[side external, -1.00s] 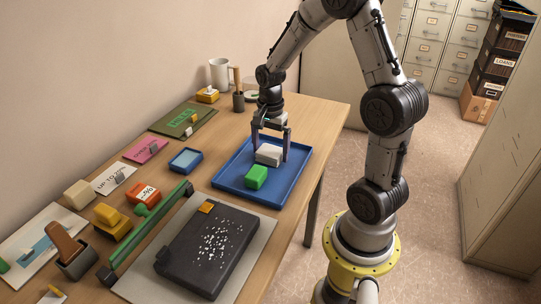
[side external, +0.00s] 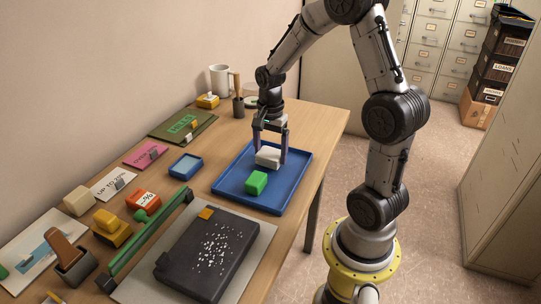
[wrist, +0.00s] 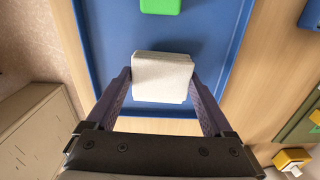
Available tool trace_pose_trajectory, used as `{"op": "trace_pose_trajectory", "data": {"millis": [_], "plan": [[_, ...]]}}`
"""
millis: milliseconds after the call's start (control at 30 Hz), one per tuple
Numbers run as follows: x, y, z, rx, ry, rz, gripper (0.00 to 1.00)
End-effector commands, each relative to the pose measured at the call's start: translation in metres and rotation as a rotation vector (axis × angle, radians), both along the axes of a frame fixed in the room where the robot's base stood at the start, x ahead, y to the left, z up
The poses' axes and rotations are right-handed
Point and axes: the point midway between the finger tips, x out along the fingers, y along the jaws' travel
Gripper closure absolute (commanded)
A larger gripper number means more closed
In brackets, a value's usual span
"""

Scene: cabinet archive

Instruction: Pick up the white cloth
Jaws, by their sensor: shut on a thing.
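The white cloth (side external: 268,157) is a small pale block-like pad in the blue tray (side external: 228,187). It also shows in the wrist view (wrist: 162,77), between my fingers. My gripper (side external: 269,158) points down over the tray, with one finger on each side of the cloth. In the wrist view my gripper (wrist: 162,85) is shut on the cloth, its fingers against the left and right sides. I cannot tell whether the cloth is clear of the tray floor. A green block (side external: 257,182) lies in the tray beside the cloth, towards the front.
A dark board with white specks (side external: 208,250) lies on a grey mat in front of the tray. A green bar (side external: 150,238) runs along its left. Stamps, cards and a small blue-lidded box (side external: 185,165) stand to the left. A mug (side external: 219,78) stands at the back.

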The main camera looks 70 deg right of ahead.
Motion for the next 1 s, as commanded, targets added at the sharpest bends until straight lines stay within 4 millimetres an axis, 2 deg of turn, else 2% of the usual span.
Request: {"op": "trace_pose_trajectory", "data": {"millis": [133, 400, 500, 700, 1000], "plan": [[-0.001, 0.0, 0.024, -0.003, -0.006, 0.0, 0.67], [-0.046, 0.025, 0.083, -0.004, -0.008, 0.0, 0.67], [-0.068, 0.037, 0.091, -0.002, -0.005, 0.0, 0.67], [-0.1, 0.055, 0.107, -0.002, -0.004, 0.0, 0.67], [-0.122, 0.067, 0.117, -0.001, -0.001, 0.0, 0.67]]}}
